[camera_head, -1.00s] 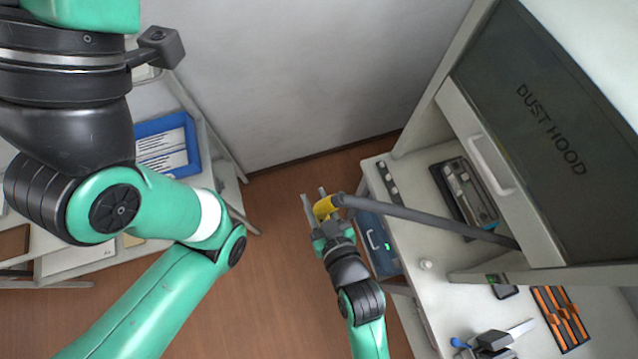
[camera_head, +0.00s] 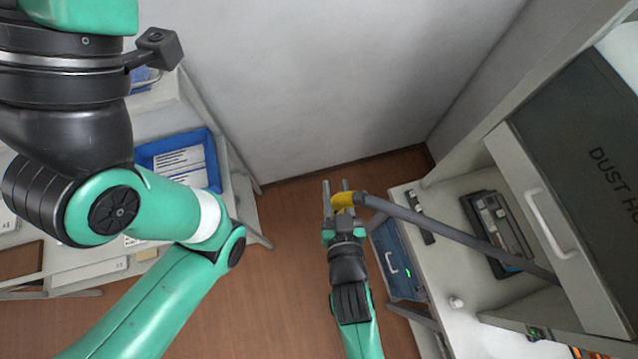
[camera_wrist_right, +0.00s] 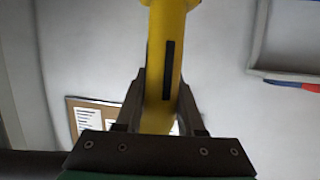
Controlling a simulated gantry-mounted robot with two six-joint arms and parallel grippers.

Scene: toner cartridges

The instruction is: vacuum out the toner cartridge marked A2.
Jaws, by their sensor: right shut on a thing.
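My right gripper (camera_head: 336,190) is shut on the yellow nozzle (camera_head: 343,200) of a grey hose (camera_head: 440,229), above the floor left of the workbench. In the right wrist view the yellow nozzle (camera_wrist_right: 163,70) stands between the two fingers. The hose runs right, into the dust hood (camera_head: 590,160). A dark tray or cartridge (camera_head: 497,233) lies on the bench at the hood's opening. No A2 mark is readable on it. My left arm crosses the left side; its gripper is out of the picture.
A blue bin (camera_head: 212,150) with white-labelled items stands on the left shelf, partly behind my left arm. A blue box (camera_head: 396,262) with a green light sits beside the bench. A small white knob (camera_head: 456,302) is on the bench. Floor between shelf and bench is clear.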

